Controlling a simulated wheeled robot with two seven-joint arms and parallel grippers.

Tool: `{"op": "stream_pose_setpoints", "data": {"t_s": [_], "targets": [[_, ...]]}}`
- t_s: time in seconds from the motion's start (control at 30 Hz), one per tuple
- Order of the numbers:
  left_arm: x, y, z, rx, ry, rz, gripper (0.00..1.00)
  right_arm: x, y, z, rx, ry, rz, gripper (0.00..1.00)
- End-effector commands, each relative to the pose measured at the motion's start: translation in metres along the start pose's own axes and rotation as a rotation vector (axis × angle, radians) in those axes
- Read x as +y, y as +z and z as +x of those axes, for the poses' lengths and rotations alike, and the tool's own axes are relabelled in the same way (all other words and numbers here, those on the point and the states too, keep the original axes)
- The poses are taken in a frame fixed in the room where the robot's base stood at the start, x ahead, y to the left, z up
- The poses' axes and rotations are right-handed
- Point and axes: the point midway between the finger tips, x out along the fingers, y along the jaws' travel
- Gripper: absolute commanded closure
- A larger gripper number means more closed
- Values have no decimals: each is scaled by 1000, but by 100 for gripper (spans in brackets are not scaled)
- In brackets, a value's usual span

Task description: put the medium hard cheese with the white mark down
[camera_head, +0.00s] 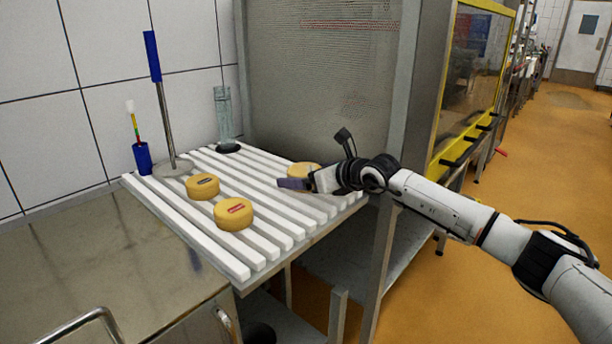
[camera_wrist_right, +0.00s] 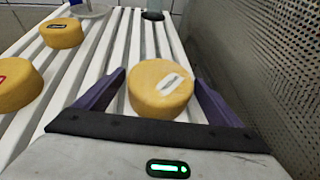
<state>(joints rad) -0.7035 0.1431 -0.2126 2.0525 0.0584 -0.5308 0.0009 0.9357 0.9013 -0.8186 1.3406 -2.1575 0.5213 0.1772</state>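The yellow cheese with the white mark (camera_wrist_right: 161,92) lies flat on the slatted white rack (camera_head: 262,238), between the two purple fingers of my right gripper (camera_wrist_right: 160,100). Gaps show between the cheese and the fingers, so the gripper is open around it. In the head view this cheese (camera_head: 303,170) is partly hidden behind my right gripper (camera_head: 292,183). A cheese with a dark mark (camera_head: 202,186) and a cheese with a red mark (camera_head: 234,213) lie on the rack to the left. My left gripper is not in view.
A metal stand with a blue-handled rod (camera_head: 153,58), a blue cup with a brush (camera_head: 142,157) and a glass cylinder (camera_head: 223,115) stand at the rack's back. A perforated metal wall (camera_head: 318,75) rises close to my right gripper. The rack's front slats are bare.

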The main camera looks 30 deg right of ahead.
Motion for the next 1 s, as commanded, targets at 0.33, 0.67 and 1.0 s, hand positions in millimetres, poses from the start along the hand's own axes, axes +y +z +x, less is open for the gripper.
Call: {"op": "stream_pose_setpoints", "data": {"t_s": [0.33,0.67,1.0], "targets": [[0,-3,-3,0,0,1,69,0,5,-2,-1,0,0,11],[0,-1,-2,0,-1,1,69,-2,1,-53,2,-3,-3,11],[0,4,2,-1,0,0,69,-1,1,-112,1,-2,-2,11]]}}
